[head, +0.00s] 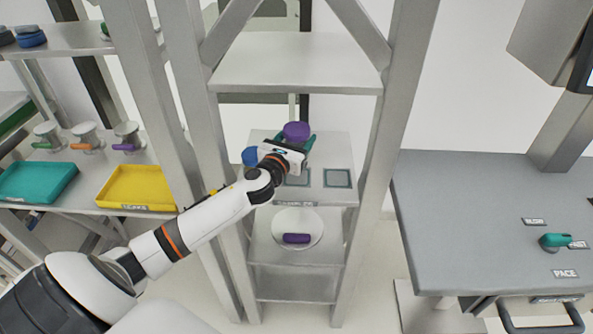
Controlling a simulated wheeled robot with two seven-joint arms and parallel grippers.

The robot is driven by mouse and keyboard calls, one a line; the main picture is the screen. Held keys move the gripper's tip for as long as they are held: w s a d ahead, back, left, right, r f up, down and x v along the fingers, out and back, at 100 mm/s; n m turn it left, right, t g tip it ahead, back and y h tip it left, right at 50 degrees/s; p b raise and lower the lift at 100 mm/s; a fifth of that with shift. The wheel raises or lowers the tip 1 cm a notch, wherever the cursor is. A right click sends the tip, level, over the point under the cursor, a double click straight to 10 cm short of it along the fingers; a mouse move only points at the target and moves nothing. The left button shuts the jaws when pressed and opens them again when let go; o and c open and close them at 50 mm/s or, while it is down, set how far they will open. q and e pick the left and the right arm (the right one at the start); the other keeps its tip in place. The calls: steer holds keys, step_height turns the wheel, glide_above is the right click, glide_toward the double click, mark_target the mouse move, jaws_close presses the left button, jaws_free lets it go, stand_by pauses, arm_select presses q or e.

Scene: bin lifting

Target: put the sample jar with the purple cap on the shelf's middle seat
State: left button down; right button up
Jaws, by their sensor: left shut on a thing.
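The sample jar with the purple cap (296,131) is at the shelf unit, over its seat board (345,150). My left gripper (299,145) is shut on it; the gripper hides most of the jar's body. I cannot tell whether the jar touches the board. The middle seat (299,181) shows partly below my gripper. The right seat (337,178) is a bare dark-framed square. A blue-capped thing (250,156) stands at the left; its seat is hidden by my arm. My right gripper is not in view.
The shelf's upper board (295,65) and side posts frame the opening. A white round dish with a purple piece (296,238) is on the board below. Left are a yellow tray (135,187) and a teal tray (37,182). A grey table (470,210) stands right.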

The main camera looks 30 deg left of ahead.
arm_select(q)
step_height(320, 180, down, 4)
steer(key=shift+b, duration=0.3)
steer(key=shift+f+b, duration=0.6)
steer(key=shift+f, duration=1.5)
steer(key=shift+c, duration=1.5)
jaws_free()
steer(key=shift+f, duration=0.1)
steer(key=shift+d, duration=0.1)
steer(key=shift+s, duration=0.1)
steer(key=s+d+b, duration=0.1)
steer(key=s, duration=1)
steer(key=shift+s+d+b, duration=0.35)
steer(key=shift+s+d, duration=0.05)
